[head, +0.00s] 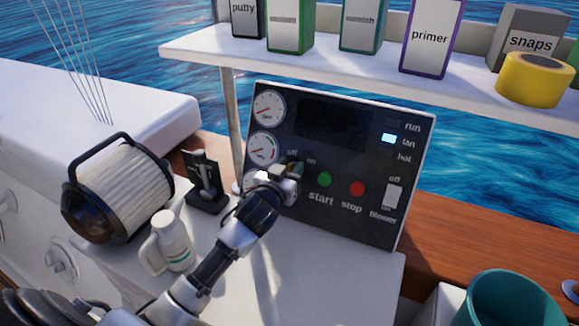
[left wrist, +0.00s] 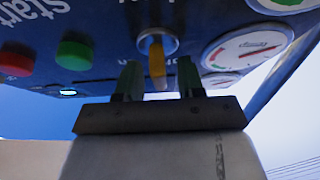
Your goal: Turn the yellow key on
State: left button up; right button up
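The yellow key (left wrist: 157,62) sits in a round silver ring on the dark control panel (head: 330,220). In the left wrist view, which shows the panel upside down, the two fingers of my left gripper (left wrist: 158,80) stand on either side of the key, with a gap on each side. The gripper is open and not closed on the key. In the head view my left gripper (head: 291,170) is at the panel, just left of the green start button (head: 324,179), and hides the key. The off and on labels show just above it. My right gripper is in neither view.
Gauges (head: 268,108) line the panel's left side; a red stop button (head: 357,188) and a blower switch (head: 393,196) are to the right. A shelf (head: 400,68) with cans and boxes hangs above. A filter (head: 125,190), a white jug (head: 170,240) and a black lever (head: 205,180) stand left.

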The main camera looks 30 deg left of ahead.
pick_arm(q)
jog(key=shift+w, duration=0.1)
grip_shut()
dwell(0.3)
jog(key=m+h+p, duration=0.1)
jog(key=m+p, duration=0.1)
jog(key=m, duration=0.1)
jog(key=shift+r, duration=0.15)
jog(key=m+h+p, duration=0.1)
jog(key=m, duration=0.1)
jog(key=m+h+p, duration=0.1)
jog(key=m+p, duration=0.1)
jog(key=m+g+h+p, duration=0.1)
jog(key=shift+d+m+p, duration=0.25)
jog(key=shift+m+p, duration=0.15)
jog(key=m+h+p, duration=0.1)
jog(key=m, duration=0.1)
jog(key=m+g+p, duration=0.1)
jog(key=m+p, duration=0.1)
jog(key=shift+d+g+h, duration=0.15)
jog(key=shift+g+h, duration=0.15)
jog(key=shift+h, duration=0.1)
jog(key=shift+d+f+m+p, duration=0.1)
jog(key=shift+f+m+p, duration=0.25)
jog(key=shift+m+p, duration=0.6)
jog(key=shift+m, duration=0.25)
jog(key=shift+f, duration=0.1)
